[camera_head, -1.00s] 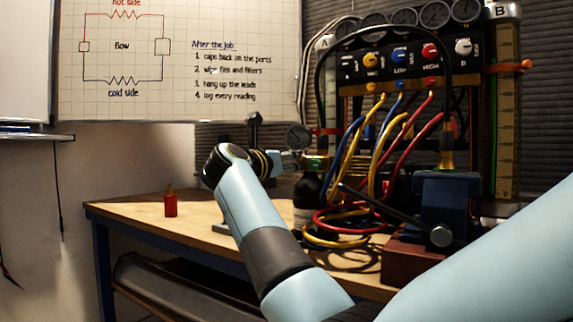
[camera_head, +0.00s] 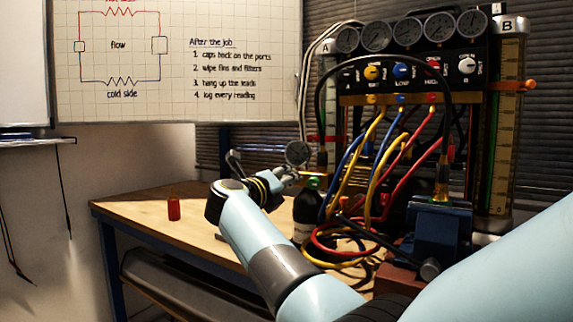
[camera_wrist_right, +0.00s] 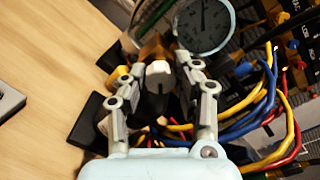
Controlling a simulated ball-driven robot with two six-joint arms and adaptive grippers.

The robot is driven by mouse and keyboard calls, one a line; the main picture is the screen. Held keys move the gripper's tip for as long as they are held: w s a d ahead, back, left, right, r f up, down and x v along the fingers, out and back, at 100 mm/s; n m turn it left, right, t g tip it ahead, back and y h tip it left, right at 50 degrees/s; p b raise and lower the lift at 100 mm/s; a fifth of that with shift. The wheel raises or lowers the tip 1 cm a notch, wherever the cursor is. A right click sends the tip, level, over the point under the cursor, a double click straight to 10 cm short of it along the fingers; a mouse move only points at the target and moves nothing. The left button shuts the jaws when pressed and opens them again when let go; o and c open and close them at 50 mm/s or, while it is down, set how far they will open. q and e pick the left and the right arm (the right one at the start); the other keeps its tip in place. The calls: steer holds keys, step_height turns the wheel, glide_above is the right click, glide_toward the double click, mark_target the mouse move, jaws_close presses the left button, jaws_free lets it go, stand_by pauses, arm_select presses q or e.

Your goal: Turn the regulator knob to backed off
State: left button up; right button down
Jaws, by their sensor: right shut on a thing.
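My right gripper (camera_head: 290,177) reaches the small regulator at the bench's back edge in the head view. In the right wrist view its two fingers (camera_wrist_right: 162,74) are closed on the regulator knob (camera_wrist_right: 160,77), a dark knob with a white piece on its end. The regulator's round gauge (camera_wrist_right: 204,24) is just beyond the fingers; it also shows in the head view (camera_head: 298,153). In the head view the knob is hidden by the gripper, and the knob's setting cannot be read. My left gripper is not in view.
A manifold panel (camera_head: 417,73) with gauges and knobs stands behind. Blue, yellow and red hoses hang and coil right of the gripper. A dark bottle (camera_head: 306,211) stands close by. A red container (camera_head: 173,209) is on the bench (camera_head: 140,208), whose left part is mostly clear.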

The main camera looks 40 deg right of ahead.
arm_select(q)
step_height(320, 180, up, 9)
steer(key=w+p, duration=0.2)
steer(key=p, duration=0.6)
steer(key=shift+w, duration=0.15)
arm_select(e)
steer(key=shift+f+n, duration=0.1)
steer(key=shift+n, duration=4.1)
steer(key=shift+a, duration=0.1)
steer(key=c, duration=1)
jaws_free()
steer(key=shift+f, duration=0.1)
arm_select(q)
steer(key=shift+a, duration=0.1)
arm_select(e)
steer(key=v, duration=0.7)
steer(key=shift+s+a, duration=0.1)
steer(key=shift+a, duration=0.15)
